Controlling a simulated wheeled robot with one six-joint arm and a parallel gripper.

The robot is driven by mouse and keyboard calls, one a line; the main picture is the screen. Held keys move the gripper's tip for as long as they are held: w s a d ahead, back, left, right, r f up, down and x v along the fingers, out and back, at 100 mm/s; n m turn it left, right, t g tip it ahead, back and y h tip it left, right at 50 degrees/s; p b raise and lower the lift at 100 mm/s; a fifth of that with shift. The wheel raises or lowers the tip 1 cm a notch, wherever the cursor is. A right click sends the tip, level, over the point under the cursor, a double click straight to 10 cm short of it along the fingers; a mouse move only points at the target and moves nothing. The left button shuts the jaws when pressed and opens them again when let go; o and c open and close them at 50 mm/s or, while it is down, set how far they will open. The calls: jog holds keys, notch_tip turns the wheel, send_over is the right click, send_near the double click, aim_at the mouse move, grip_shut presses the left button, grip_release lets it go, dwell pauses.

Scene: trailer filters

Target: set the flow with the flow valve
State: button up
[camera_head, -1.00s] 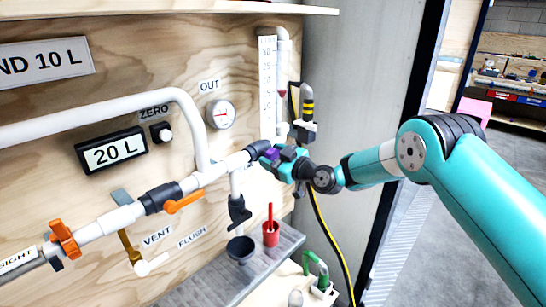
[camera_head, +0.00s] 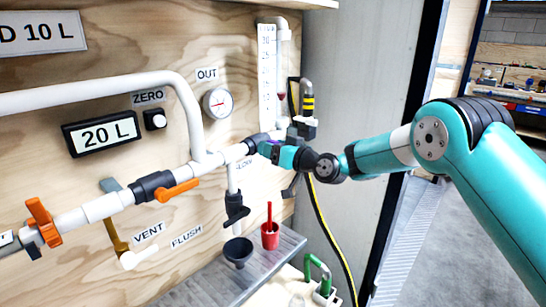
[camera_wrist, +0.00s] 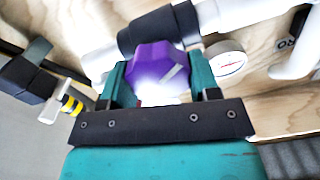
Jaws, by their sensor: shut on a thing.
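The flow valve's purple knob (camera_wrist: 158,66) sits on the black fitting (camera_wrist: 158,28) of the white pipe, at the pipe's right end. My gripper (camera_wrist: 160,80) is shut on this knob, with one teal finger on each side. In the head view my gripper (camera_head: 272,150) reaches the pipe from the right and mostly covers the knob. The FLOW label (camera_head: 245,163) is partly hidden. Above, a flow tube beside a white scale (camera_head: 266,75) holds a red float (camera_head: 281,96) in its lower half.
The display (camera_head: 102,134) reads 20 L. A round gauge (camera_head: 217,102) is marked OUT. Orange handles (camera_head: 178,191) sit on the pipe to the left. Below, a shelf (camera_head: 215,285) bears a red cup (camera_head: 270,235) and a dark funnel (camera_head: 238,251). A yellow-black cable (camera_head: 324,225) hangs beside my arm.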

jog(key=shift+m+b, duration=0.4)
jog(key=shift+m, duration=0.4)
jog(key=shift+d, duration=0.1)
jog(key=o, duration=0.9)
jog(key=b+v, duration=0.6)
jog(key=v, duration=1.1)
jog(key=shift+s+d, duration=0.1)
jog(key=shift+d, duration=0.05)
